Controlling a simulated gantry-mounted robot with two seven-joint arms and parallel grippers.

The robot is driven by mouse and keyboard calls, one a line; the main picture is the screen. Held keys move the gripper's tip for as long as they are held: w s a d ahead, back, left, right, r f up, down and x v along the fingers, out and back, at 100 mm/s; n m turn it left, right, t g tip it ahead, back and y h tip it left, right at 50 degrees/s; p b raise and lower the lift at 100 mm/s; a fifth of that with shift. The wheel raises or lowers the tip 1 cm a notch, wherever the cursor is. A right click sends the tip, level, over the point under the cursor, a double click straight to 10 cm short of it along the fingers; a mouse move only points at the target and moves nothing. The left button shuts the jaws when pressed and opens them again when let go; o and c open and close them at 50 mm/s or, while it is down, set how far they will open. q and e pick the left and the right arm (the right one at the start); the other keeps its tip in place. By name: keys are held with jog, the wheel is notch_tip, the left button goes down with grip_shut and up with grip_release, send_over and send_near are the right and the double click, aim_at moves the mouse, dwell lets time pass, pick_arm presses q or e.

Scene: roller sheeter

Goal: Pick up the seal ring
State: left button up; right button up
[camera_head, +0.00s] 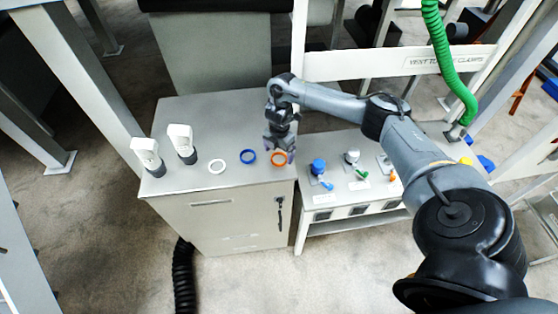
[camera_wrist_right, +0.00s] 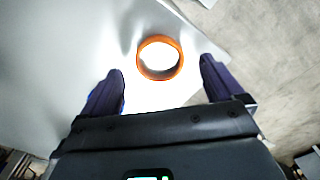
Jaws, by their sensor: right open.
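An orange seal ring (camera_head: 279,159) lies flat on the grey cabinet top near its right front corner. A blue ring (camera_head: 248,157) and a white ring (camera_head: 217,166) lie to its left in a row. My right gripper (camera_head: 280,150) is at the orange ring, pointing down. In the right wrist view the orange ring (camera_wrist_right: 160,58) lies just ahead of the open fingers (camera_wrist_right: 162,85), centred between them, with nothing held. My left gripper is not in view.
Two white devices with dark bases (camera_head: 180,142) stand on the left of the cabinet top (camera_head: 215,115). A lower white bench (camera_head: 340,197) with blue, green and orange fittings stands to the right. A green coiled hose (camera_head: 450,60) hangs at the upper right.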

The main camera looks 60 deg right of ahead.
jog(key=shift+f, duration=1.2)
jog(key=shift+c, duration=0.2)
jog(key=c, duration=1.1)
